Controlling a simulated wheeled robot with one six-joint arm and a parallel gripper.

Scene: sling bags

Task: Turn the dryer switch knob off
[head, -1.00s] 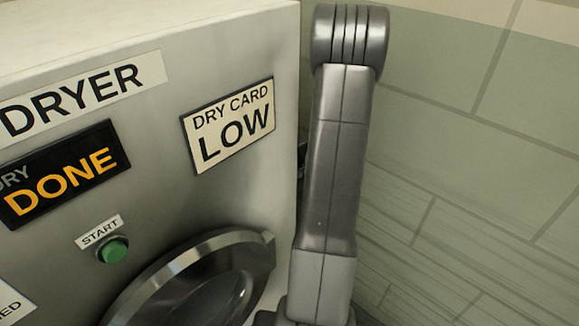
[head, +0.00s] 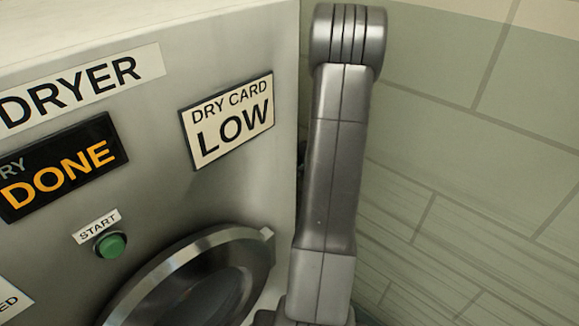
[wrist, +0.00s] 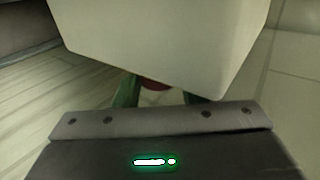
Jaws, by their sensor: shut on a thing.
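The dryer (head: 240,60) fills the left of the head view, a pale metal box with its door at the bottom. No switch knob shows on the part of its front in that view. In the wrist view, my gripper (wrist: 159,91) has two green fingers below a large pale box-like body. They are shut on a small red thing (wrist: 155,85), likely the switch knob, mostly hidden by the pale body above it. Its turn angle cannot be seen. In the head view my arm stands right of the dryer, and the gripper is out of sight.
The dryer front has a black sign (head: 62,168) reading DONE, a card (head: 230,118) reading DRY CARD LOW, and a green START button (head: 110,245). The round door (head: 200,280) is below. A tiled wall (head: 470,150) lies to the right of my arm.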

